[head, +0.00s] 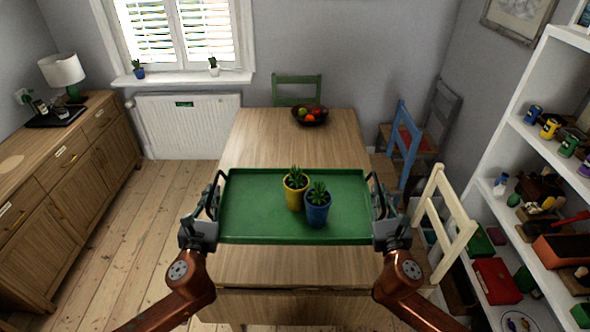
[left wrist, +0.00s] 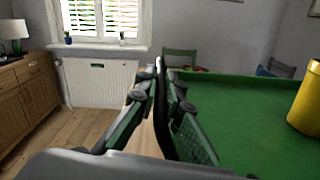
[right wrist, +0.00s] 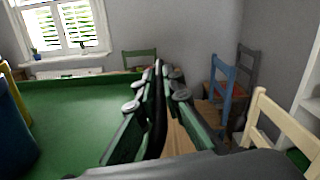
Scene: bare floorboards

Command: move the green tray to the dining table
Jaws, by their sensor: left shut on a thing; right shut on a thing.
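The green tray (head: 258,215) is held level between my two grippers, over the near part of the wooden dining table (head: 262,140) in the head view.
A fruit bowl (head: 310,115) stands at the table's far end. A green chair (head: 297,88) is behind it; blue (head: 408,150) and cream (head: 440,220) chairs stand at the right. A sideboard (head: 62,185) is left, a white shelf (head: 530,150) right. The tabletop's middle is clear.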

